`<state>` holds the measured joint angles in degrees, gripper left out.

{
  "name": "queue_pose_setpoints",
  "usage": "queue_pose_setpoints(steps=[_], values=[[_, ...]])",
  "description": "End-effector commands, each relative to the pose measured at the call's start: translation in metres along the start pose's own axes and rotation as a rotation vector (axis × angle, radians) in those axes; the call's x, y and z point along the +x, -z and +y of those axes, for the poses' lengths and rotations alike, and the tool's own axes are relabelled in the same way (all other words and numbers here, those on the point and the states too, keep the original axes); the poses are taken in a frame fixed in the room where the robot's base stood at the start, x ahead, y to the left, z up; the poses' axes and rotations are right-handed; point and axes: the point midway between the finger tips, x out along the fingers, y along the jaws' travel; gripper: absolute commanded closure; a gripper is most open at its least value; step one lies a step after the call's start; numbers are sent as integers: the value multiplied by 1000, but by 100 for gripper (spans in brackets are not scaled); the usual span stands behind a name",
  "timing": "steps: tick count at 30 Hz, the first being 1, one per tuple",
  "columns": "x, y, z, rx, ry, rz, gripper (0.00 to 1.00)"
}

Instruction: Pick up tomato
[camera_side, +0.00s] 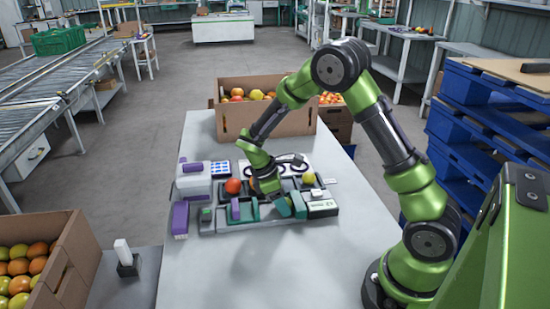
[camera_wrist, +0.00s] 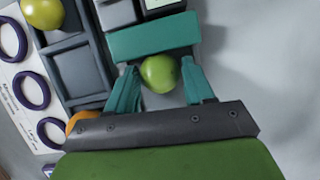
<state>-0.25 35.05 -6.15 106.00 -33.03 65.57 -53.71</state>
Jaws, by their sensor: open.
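A green tomato (camera_wrist: 158,76) lies between the two teal fingers of my gripper (camera_wrist: 159,68) in the wrist view. The gripper is open, with a finger on each side of the tomato; whether either one touches it I cannot tell. In the side view my gripper (camera_side: 291,206) is low at the front of the tray area, and I cannot make out the green tomato there. A yellow-green tomato (camera_wrist: 42,12) sits in a tray compartment, also seen in the side view (camera_side: 308,179). A red tomato (camera_side: 233,186) sits in the tray's left part. An orange fruit (camera_wrist: 80,119) is partly hidden by my gripper.
A teal block (camera_wrist: 153,38) lies just beyond the green tomato. The dark tray (camera_wrist: 80,73) and a white board with purple rings (camera_wrist: 30,88) are to the left. A cardboard box (camera_side: 262,118) of tomatoes stands behind. The table's front (camera_side: 270,270) is clear.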

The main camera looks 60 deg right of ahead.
Motion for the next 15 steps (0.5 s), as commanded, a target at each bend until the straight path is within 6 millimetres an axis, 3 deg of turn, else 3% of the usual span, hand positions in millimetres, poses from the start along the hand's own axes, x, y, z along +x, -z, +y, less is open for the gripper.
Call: queue_pose_setpoints(steps=[6, 10, 15], values=[[1, 0, 0, 0, 0, 0, 47], [0, 0, 0, 0, 0, 0, 67], [0, 0, 0, 0, -1, 0, 69]])
